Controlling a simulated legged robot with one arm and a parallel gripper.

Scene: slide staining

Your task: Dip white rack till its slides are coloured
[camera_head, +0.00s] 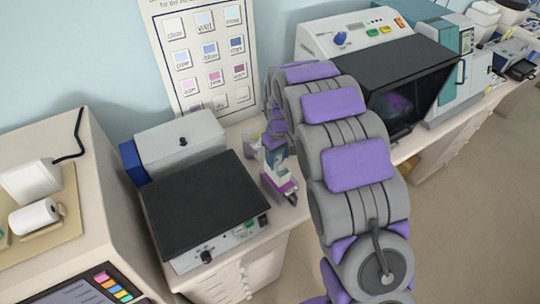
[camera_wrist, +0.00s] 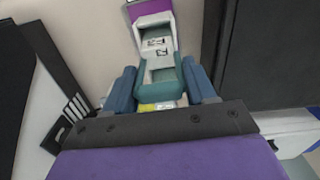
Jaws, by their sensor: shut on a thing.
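In the head view my gripper (camera_head: 275,150) is at the bench, small and partly hidden by my arm. In the wrist view my gripper (camera_wrist: 158,72) has its two blue fingers on either side of a teal and white thing (camera_wrist: 161,74), which fills the gap between them. A white part with small dark marks and a purple end lies beyond it. I cannot tell whether this is the white rack, and no slides show clearly in it. In the head view a white and purple thing (camera_head: 282,191) stands just below my gripper. Slide colour is too small to tell.
A box with a black top (camera_head: 205,208) stands left of my gripper. A black-screened machine (camera_head: 408,85) stands right. A chart of coloured squares (camera_head: 205,55) is on the wall. In the wrist view a dark holder with several white strips (camera_wrist: 72,117) lies left.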

